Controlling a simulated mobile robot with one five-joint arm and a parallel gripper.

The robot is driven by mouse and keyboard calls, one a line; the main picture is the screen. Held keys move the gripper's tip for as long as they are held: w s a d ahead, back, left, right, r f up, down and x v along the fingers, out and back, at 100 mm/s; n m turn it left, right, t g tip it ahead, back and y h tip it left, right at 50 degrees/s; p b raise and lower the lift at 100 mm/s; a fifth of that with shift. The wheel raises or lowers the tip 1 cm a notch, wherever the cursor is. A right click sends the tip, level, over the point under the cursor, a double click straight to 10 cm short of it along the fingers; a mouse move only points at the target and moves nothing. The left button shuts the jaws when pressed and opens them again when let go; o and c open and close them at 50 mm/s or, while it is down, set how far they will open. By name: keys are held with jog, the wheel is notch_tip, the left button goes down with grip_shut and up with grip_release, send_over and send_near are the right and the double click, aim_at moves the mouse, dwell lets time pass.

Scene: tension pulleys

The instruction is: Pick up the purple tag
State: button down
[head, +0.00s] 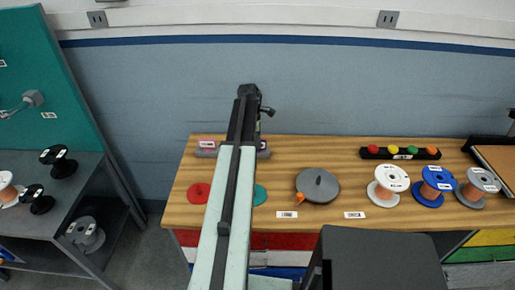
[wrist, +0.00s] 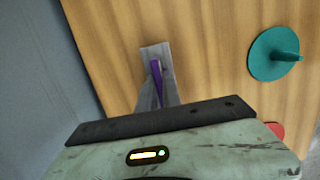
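The purple tag (wrist: 158,82) shows in the wrist view as a narrow upright strip at a narrow grey holder (wrist: 150,51).
A teal disc (wrist: 274,54) with a peg and a red disc (head: 198,193) lie in front of the holder. A pink tag (head: 207,144) stands at the holder's left end. A grey disc (head: 318,186) and several spools (head: 392,178) stand farther right. The wall (head: 330,100) is close behind.

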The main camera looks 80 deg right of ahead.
jog(key=shift+r+p, duration=0.45)
notch_tip(320, 180, up, 3)
jog(key=p, duration=0.3)
jog(key=s+a, duration=0.3)
jog(key=a, duration=0.4)
jog(key=s+a+r+p, duration=0.1)
jog(key=s+a, duration=0.3)
jog(key=a, duration=0.3)
jog(key=shift+a, duration=0.2)
jog(key=shift+r, duration=0.1)
